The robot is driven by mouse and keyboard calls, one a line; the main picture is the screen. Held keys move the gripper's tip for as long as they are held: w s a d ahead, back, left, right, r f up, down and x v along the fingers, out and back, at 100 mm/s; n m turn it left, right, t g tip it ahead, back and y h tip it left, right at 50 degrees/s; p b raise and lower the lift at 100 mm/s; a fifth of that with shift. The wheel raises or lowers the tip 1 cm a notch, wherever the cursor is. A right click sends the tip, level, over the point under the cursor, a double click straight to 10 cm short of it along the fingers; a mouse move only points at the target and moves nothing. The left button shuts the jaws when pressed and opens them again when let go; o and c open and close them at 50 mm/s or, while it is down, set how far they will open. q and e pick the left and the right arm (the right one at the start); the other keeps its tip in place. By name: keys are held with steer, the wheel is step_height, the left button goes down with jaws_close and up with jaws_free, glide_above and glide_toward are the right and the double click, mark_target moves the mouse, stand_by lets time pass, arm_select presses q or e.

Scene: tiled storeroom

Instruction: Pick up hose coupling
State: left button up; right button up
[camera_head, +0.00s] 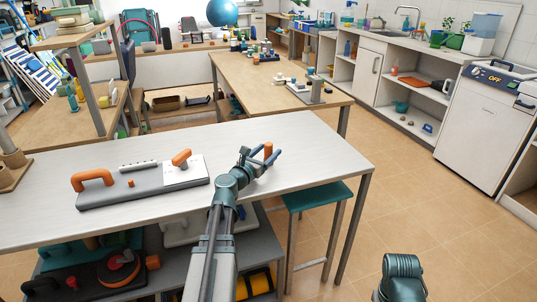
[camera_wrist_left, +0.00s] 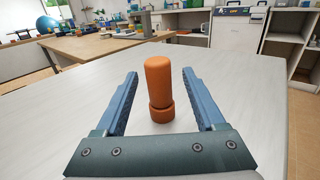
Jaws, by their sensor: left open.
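The hose coupling (camera_head: 268,149) is a small orange upright cylinder with a wider collar near its foot. It stands on the pale grey table (camera_head: 310,135), towards the table's right end. In the left wrist view the coupling (camera_wrist_left: 158,85) stands between the two blue fingers, with a gap on each side. My left gripper (camera_head: 262,157) is open and reaches around it low over the tabletop; its fingers (camera_wrist_left: 160,75) do not appear to touch it.
A grey board (camera_head: 140,196) with orange handles lies left of my left arm. A teal stool (camera_head: 316,196) stands under the table's right end. A wooden table (camera_head: 265,73) with small items is behind. The tiled floor on the right is clear.

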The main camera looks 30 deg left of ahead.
arm_select(q)
steer(key=w, duration=0.4)
steer(key=shift+w, duration=0.2)
jaws_close()
